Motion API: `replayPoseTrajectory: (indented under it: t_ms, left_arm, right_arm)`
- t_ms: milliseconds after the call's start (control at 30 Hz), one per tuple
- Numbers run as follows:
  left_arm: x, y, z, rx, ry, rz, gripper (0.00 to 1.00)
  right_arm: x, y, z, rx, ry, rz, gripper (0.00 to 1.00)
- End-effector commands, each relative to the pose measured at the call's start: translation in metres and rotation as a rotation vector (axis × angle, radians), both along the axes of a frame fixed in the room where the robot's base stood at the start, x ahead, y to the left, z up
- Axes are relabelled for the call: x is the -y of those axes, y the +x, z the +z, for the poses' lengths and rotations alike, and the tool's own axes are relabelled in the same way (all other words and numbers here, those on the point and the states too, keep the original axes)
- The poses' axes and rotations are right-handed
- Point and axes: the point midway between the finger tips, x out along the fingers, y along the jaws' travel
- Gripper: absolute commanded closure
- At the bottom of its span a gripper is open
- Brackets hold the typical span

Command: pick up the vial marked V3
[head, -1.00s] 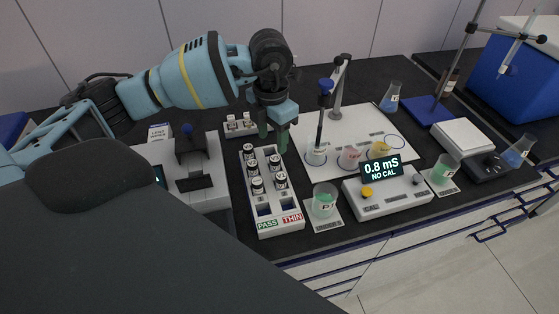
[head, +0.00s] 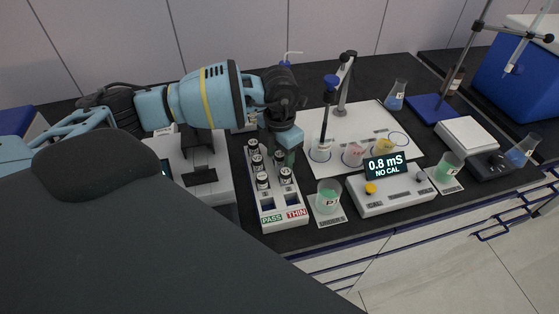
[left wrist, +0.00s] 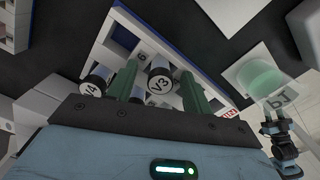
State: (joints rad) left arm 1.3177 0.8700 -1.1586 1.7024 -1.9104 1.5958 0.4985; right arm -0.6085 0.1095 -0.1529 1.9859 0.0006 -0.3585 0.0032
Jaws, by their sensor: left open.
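The vial marked V3 (left wrist: 160,88) shows its dark cap with a white label in the left wrist view, standing in a white rack (head: 283,222). My left gripper (head: 284,156) is open above the rack's far part, pointing down. In the left wrist view its two green fingers (left wrist: 158,72) lie on either side of V3, not closed on it.
The rack's near end has empty slots marked PASS and THIN. A beaker of green liquid (head: 327,197) stands just right of the rack. A meter (head: 391,184) reading 0.8 mS is further right. A white device (head: 201,178) stands close on the left.

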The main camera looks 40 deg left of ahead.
Motion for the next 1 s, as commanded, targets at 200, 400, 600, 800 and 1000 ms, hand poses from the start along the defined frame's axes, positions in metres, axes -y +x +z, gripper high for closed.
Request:
replayPoseTrajectory:
  t_ms: [200, 400, 600, 800, 1000]
  left_arm:
    - [0.0, 0.0, 0.0, 0.0, 0.0, 0.0, 0.6]
    - [0.0, 0.0, 0.0, 0.0, 0.0, 0.0, 0.86]
    - [0.0, 0.0, 0.001, 0.0, 0.0, 0.0, 0.97]
    - [0.0, 0.001, 0.007, 0.002, -0.001, 0.0, 0.97]
    - [0.0, 0.001, 0.039, 0.005, -0.001, 0.001, 0.97]
  right_arm:
    - [0.0, 0.0, 0.0, 0.0, 0.0, 0.0, 0.64]
    - [0.0, 0.0, 0.0, 0.0, -0.001, 0.001, 0.64]
    - [0.001, 0.0, 0.0, 0.0, -0.003, 0.003, 0.64]
    - [0.002, -0.001, -0.001, -0.001, -0.006, 0.007, 0.64]
    - [0.002, -0.001, 0.0, 0.0, -0.007, 0.008, 0.64]
